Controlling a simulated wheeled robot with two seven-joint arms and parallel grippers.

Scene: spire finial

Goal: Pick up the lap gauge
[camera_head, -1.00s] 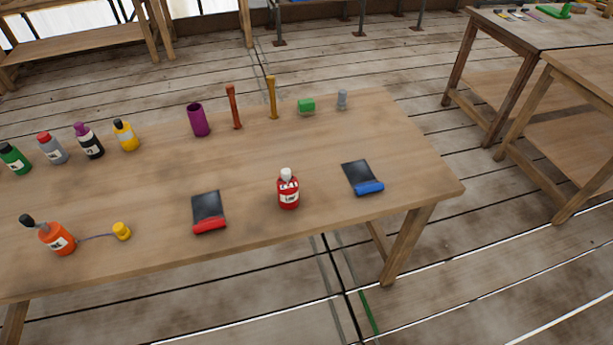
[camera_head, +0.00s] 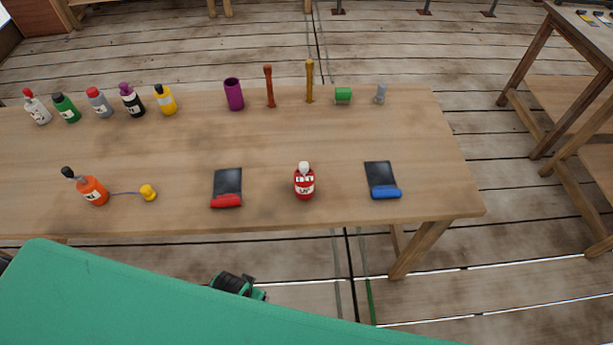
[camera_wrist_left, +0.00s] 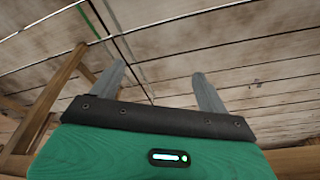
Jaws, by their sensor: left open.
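I cannot tell for sure which thing is the lap gauge. Two flat dark pieces lie near the table's front edge, one with a red roll-like end (camera_head: 227,187) and one with a blue end (camera_head: 382,179). My left gripper (camera_wrist_left: 158,69) is open and empty in the left wrist view, its two grey fingers apart over the plank floor. It touches nothing there. My right gripper is not seen.

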